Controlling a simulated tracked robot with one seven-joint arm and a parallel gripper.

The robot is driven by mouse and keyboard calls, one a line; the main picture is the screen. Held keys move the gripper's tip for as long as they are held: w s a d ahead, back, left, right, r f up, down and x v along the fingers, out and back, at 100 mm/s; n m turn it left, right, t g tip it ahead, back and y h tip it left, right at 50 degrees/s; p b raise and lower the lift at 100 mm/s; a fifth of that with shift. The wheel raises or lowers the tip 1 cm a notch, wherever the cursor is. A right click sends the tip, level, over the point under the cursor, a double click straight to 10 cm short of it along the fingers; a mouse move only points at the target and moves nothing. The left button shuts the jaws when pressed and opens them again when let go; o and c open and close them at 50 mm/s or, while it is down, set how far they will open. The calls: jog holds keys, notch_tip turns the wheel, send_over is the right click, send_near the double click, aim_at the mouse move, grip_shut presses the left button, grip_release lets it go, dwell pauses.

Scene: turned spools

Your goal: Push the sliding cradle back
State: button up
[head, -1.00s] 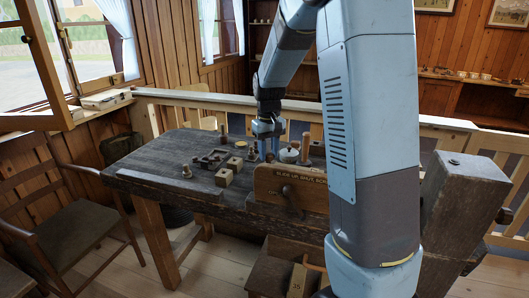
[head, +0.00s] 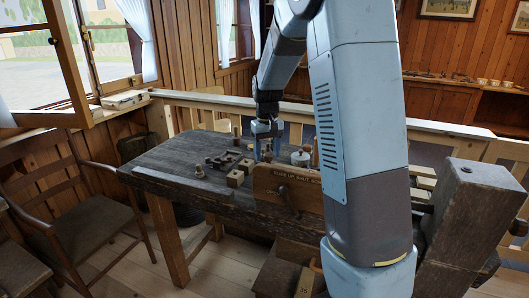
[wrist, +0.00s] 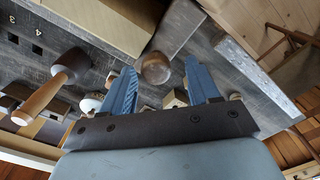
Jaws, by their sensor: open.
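My gripper (head: 267,155) hangs low over the dark workbench (head: 165,165), just behind a wooden board (head: 287,190) with lettering and a crank. In the wrist view its two blue fingers (wrist: 160,62) stand apart. A round wooden knob (wrist: 154,68) shows between them; I cannot tell whether they touch it. A dark, notched piece (head: 222,161) lies on the bench left of my gripper, beside pale-faced wooden blocks (head: 235,178). I cannot tell for sure which part is the sliding cradle. My arm hides the bench's right part.
A mallet (wrist: 55,82) with a pale handle shows in the wrist view. A small turned peg (head: 199,171) stands on the bench, and a pale round pot (head: 300,158) stands right of my gripper. A chair (head: 80,205) is at left. The bench's left end is mostly clear.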

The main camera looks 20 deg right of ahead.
notch_tip(320, 180, up, 14)
jog(key=shift+f, duration=0.15)
dwell(0.6)
dwell(0.3)
jog(key=s+a+r+t, duration=0.1)
jog(key=s+r+t, duration=0.3)
jog(key=s, duration=1.2)
jog(key=s+a+f+t, duration=0.1)
jog(key=s+f, duration=0.2)
jog(key=s, duration=1.2)
jog(key=shift+s+a+f+m+t, duration=0.2)
jog(key=shift+m+t, duration=0.1)
jog(key=shift+m, duration=0.1)
